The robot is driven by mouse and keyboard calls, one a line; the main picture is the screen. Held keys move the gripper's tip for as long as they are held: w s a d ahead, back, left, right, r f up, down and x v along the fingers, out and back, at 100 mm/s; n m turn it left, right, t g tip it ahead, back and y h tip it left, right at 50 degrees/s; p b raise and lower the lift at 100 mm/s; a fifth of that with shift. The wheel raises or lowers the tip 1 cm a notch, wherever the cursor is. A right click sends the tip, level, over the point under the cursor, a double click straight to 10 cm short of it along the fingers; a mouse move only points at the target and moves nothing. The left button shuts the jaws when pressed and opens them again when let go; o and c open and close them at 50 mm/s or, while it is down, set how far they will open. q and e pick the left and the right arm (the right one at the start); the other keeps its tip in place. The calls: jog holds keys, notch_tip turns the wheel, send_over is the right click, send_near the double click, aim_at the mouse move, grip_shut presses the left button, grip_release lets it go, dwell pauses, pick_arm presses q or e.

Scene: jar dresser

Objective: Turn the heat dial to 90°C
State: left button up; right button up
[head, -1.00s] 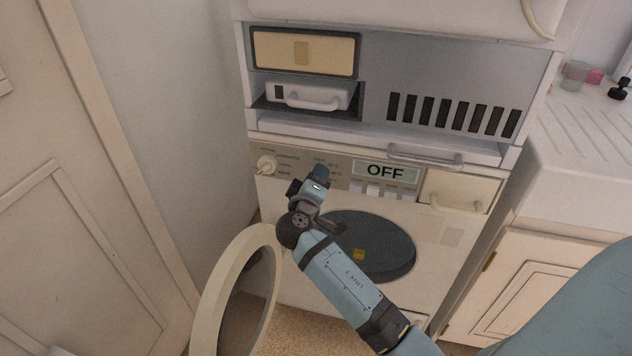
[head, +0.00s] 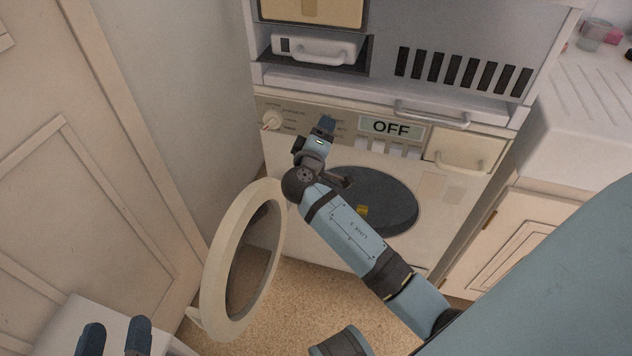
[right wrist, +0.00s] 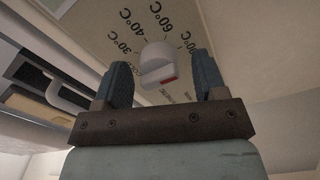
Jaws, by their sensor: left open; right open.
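The heat dial (right wrist: 157,62) is a white round knob with a red mark at its lower right in the right wrist view. The 30°C, 40°C, 60°C and 90°C labels arc above it, with 90°C (right wrist: 187,40) on the right. My right gripper (right wrist: 160,85) is open, its two blue fingers on either side of the dial with gaps visible; contact cannot be told. In the head view my right gripper (head: 326,125) is at the washing machine's panel and covers the dial. My left gripper (head: 114,338) is open and empty at the bottom left.
The display (head: 391,127) reads OFF. Another white dial (head: 271,120) sits at the panel's left. The round washer door (head: 215,265) hangs open below. A handled drawer (head: 465,150) is to the right of the panel, and a shelf with a bar handle (head: 432,115) is above it.

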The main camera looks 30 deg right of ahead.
jog(key=n+p, duration=0.3)
jog(key=r+n+p, duration=0.1)
jog(key=n+p, duration=0.2)
jog(key=p, duration=0.1)
jog(key=shift+d+n, duration=0.1)
jog(key=shift+n, duration=0.2)
jog(key=n+p, duration=0.5)
jog(key=n, duration=0.1)
jog(key=shift+f+n, duration=0.1)
jog(key=shift+n, duration=0.3)
jog(key=n+p, duration=0.1)
jog(key=n, duration=0.2)
jog(key=shift+f, duration=0.1)
jog(key=n+p, duration=0.1)
jog(key=n, duration=0.2)
jog(key=shift+f, duration=0.1)
jog(key=n, duration=0.3)
jog(key=shift+f, duration=0.1)
jog(key=n, duration=0.2)
jog(key=shift+f+n, duration=0.1)
jog(key=shift+n, duration=0.2)
jog(key=s+a+f+m+g+y+p, duration=0.25)
jog(key=s+a+m+y+p, duration=0.55)
jog(key=s+a, duration=0.8)
jog(key=s+a+r+m+y+p, duration=0.2)
jog(key=s+r+m+y+p, duration=0.5)
jog(key=m, duration=0.5)
jog(key=shift+s+a+r+m+y, duration=0.25)
jog(key=shift+s+r+y, duration=0.25)
jog(key=shift+s+r, duration=0.35)
